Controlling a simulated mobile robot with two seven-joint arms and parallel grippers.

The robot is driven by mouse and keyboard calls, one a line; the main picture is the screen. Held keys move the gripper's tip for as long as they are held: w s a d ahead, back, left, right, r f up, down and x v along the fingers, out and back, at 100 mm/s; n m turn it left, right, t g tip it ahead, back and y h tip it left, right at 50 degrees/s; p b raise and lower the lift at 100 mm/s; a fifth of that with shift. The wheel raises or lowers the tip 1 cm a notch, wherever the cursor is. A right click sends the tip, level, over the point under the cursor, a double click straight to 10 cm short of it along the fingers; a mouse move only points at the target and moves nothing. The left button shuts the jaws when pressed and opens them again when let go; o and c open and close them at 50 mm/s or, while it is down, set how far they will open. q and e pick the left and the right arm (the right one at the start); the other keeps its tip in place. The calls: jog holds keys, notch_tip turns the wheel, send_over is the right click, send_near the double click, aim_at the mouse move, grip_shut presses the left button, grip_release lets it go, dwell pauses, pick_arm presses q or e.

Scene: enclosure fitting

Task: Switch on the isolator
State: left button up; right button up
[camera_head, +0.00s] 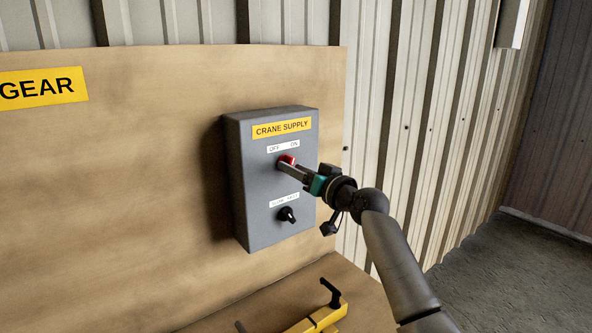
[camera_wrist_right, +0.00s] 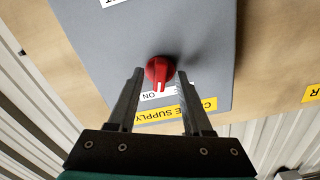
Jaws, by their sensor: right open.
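The grey isolator box, labelled CRANE SUPPLY (camera_head: 250,195), is mounted on a wooden panel. Its red rotary knob (camera_head: 288,158) sits below the OFF/ON label (camera_head: 283,147), partly hidden by my right gripper. In the right wrist view, the red knob (camera_wrist_right: 158,69) appears upside down. Its white mark points towards the label strip, near the ON end; the OFF end is hidden. My right gripper (camera_head: 282,166) is open at the knob. In the wrist view its fingertips (camera_wrist_right: 159,73) are on either side of the knob, with a gap visible each side. My left gripper is not in view.
A black knob (camera_head: 287,215) sits lower on the box under a small white label. A yellow object with a black handle (camera_head: 325,312) lies on the wooden ledge below. A yellow GEAR sign (camera_head: 42,88) is at the left. Corrugated wall (camera_head: 410,130) stands behind.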

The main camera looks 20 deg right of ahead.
grip_shut()
dwell(0.4)
jog(key=shift+m+p, duration=0.6)
jog(key=shift+m, duration=0.5)
grip_release()
